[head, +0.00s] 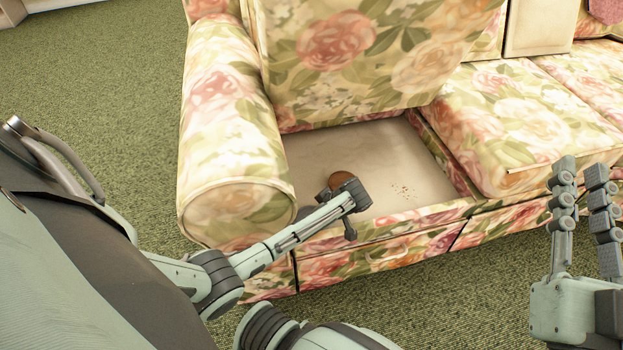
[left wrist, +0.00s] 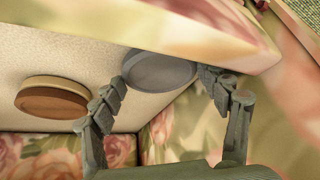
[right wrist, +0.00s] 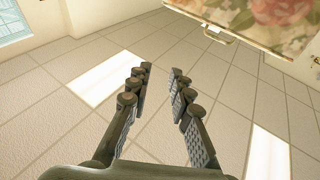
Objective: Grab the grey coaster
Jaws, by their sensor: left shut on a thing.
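The grey coaster (left wrist: 160,70) is a round disc between the two fingers of my left gripper (left wrist: 165,80) in the left wrist view. The fingers are shut on its opposite edges. In the head view my left gripper (head: 345,200) is over the front of the sofa's open seat compartment, and I cannot make out the grey coaster there. My right gripper (head: 585,178) is raised at the right of the head view, fingers apart and empty; the right wrist view also shows its fingers (right wrist: 160,72) apart.
A round brown disc with a pale rim (left wrist: 52,98) lies in the compartment beside the grey coaster; in the head view the brown disc (head: 340,179) is partly behind my left gripper. The floral sofa's armrest (head: 228,125) and raised cushion (head: 345,50) border the compartment.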

